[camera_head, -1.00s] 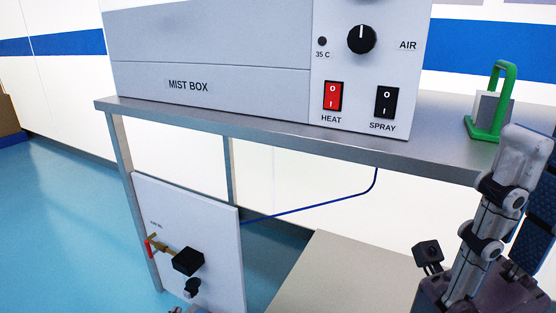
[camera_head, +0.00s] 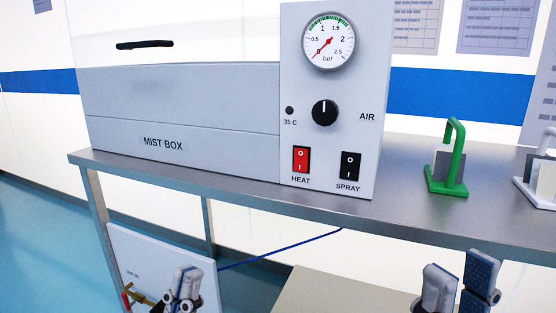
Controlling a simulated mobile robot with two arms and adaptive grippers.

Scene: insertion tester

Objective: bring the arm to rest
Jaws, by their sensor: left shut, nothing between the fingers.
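My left gripper (camera_head: 184,274) shows at the lower left, pointing up, with its fingers shut together and nothing between them. It is in front of the white valve panel (camera_head: 150,257) and covers part of it. My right gripper (camera_head: 459,272) is at the bottom right, below the shelf's front edge in the picture. Its two fingers point up with a gap between them, and no object shows in the gap. The lower parts of both arms are cut off by the frame.
The mist box (camera_head: 190,110) stands on the metal shelf (camera_head: 400,220), with a gauge (camera_head: 328,42), air knob (camera_head: 324,112), red heat switch (camera_head: 300,159) and black spray switch (camera_head: 348,166). A green-handled holder (camera_head: 455,165) and a white one (camera_head: 543,180) stand right. A red valve handle (camera_head: 127,299) is beside my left gripper.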

